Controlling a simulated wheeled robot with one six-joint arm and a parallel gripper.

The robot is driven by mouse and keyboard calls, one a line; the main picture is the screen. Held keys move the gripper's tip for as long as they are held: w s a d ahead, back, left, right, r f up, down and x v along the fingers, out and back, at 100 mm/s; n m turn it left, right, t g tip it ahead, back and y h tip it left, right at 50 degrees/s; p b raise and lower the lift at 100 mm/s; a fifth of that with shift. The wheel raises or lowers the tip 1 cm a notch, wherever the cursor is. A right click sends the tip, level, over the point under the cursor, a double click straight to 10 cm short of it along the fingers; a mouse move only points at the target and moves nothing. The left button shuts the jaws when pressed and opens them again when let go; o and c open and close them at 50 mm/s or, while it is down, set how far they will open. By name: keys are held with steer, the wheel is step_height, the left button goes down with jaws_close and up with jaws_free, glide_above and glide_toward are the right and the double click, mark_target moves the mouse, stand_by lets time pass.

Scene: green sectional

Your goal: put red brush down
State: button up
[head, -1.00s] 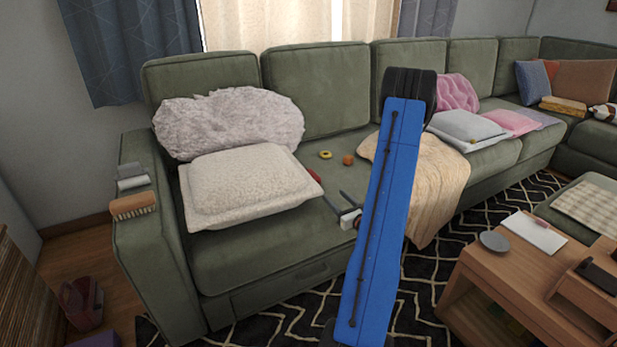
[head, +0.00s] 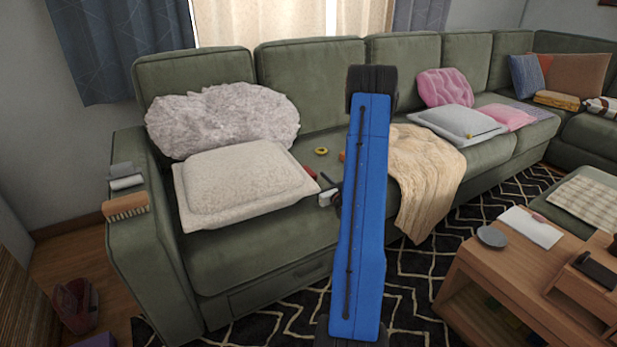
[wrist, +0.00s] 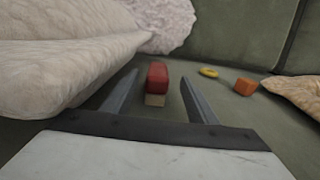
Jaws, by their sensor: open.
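The red brush (wrist: 157,78) shows in the wrist view on the green sofa seat, a red block with a tan part below it. It lies ahead, between the lines of my two open fingers, beside the cream pillow. My gripper (wrist: 160,95) is open and holds nothing. In the head view only a small red bit of the brush (head: 310,173) shows at the pillow's edge. My gripper (head: 332,185) is there just right of it, partly hidden by my blue arm.
The cream pillow (head: 240,185) stands close on the left of my gripper. A yellow ring (wrist: 209,72) and an orange block (wrist: 245,87) lie on the seat to the right. A tan blanket (head: 425,175) drapes over the seat. A wooden brush (head: 126,207) lies on the armrest.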

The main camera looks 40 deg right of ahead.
mark_target(310, 171)
steer(key=shift+a+x, duration=0.2)
steer(key=shift+x, duration=2.75)
steer(key=c, duration=1.3)
steer(key=shift+d+r, duration=0.1)
